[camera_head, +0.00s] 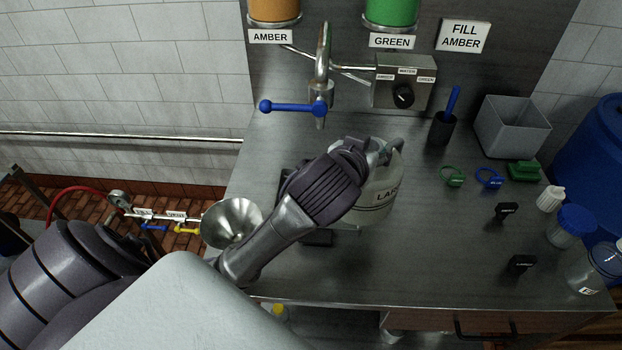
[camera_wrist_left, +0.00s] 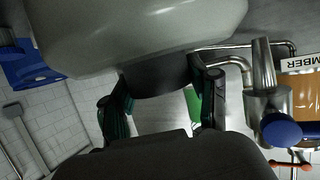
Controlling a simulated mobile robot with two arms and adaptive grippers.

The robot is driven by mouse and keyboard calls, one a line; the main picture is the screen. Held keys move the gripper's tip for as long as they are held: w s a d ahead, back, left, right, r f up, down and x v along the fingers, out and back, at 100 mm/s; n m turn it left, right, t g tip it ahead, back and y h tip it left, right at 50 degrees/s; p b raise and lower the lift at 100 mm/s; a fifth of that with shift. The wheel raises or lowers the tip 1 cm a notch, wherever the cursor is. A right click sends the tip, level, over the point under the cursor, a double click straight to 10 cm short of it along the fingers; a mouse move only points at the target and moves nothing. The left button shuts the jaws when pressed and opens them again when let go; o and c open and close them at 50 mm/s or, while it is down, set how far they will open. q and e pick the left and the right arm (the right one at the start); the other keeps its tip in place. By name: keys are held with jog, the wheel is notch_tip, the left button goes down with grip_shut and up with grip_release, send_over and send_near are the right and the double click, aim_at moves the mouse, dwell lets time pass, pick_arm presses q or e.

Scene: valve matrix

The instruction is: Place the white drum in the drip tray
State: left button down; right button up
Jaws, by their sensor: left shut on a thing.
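In the left wrist view the drum (camera_wrist_left: 140,40) fills the top, close against the fingers (camera_wrist_left: 162,105). I cannot tell whether the drum touches the counter. A flat dark piece (camera_head: 318,238) shows beside my wrist; I cannot tell whether it belongs to the drip tray. My right gripper is not in view.
A tap with a blue lever (camera_head: 293,107) stands behind my gripper. A steel funnel (camera_head: 232,222) is at the left. A grey bin (camera_head: 512,126), a dark cup (camera_head: 441,128), coloured tags and bottles (camera_head: 570,225) stand at the right.

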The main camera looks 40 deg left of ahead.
pick_arm(q)
jog(key=w+a+f+p, duration=0.1)
jog(key=a+f+p, duration=0.1)
jog(key=a+f, duration=0.8)
jog(key=shift+w+a+f+p, duration=0.25)
jog(key=shift+a+f+p, duration=0.1)
jog(key=shift+a, duration=0.4)
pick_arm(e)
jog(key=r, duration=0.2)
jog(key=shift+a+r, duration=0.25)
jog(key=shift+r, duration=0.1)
pick_arm(q)
jog(key=shift+f, duration=0.2)
jog(key=shift+c, duration=1.5)
grip_release()
jog(key=shift+r, duration=0.1)
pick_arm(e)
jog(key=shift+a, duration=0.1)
